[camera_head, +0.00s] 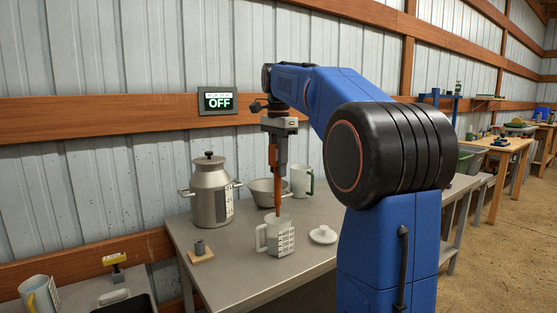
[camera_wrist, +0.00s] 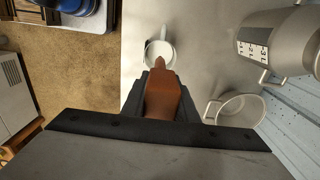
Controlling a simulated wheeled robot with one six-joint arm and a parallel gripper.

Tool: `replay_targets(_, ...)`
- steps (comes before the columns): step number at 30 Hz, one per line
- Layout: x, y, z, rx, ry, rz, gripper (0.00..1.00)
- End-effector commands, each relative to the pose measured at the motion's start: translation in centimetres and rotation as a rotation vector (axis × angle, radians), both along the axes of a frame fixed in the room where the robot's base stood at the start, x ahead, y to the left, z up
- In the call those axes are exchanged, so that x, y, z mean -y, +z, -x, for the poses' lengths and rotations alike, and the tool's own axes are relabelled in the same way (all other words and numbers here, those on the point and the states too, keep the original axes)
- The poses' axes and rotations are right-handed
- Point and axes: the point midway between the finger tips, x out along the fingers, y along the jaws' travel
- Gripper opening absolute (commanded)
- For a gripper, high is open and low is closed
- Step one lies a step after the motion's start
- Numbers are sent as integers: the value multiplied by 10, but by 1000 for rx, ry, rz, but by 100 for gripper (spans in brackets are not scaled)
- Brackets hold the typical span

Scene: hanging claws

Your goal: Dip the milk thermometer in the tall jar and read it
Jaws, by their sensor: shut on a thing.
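My gripper (camera_head: 275,145) points straight down over the table and is shut on an orange-brown thermometer (camera_head: 273,170), which hangs upright. In the wrist view the thermometer (camera_wrist: 162,98) fills the middle. Its thin lower end is at the mouth of a white graduated jug (camera_head: 282,242) with a handle on the left. The wrist view shows white contents in the jug (camera_wrist: 160,50); whether the tip touches them I cannot tell. A tall lidded metal can (camera_head: 209,193) with a marked scale stands behind and left. Which vessel is the tall jar is unclear. No reading is legible.
A wall display (camera_head: 218,101) reads OFF. A bowl (camera_head: 264,192) and a green-handled mug (camera_head: 302,179) stand behind the jug. A white lid (camera_head: 323,235) lies to its right. A small grey cup on a wooden block (camera_head: 200,256) sits front left. The table's front (camera_head: 250,290) is bare.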

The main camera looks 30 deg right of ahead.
Motion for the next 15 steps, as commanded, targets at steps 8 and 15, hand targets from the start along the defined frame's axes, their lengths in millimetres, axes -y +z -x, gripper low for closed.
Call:
replay_targets(8, 0, -18, 0, -1, 0, 0, 0)
replay_targets(15, 0, -34, 0, -2, 0, -1, 0)
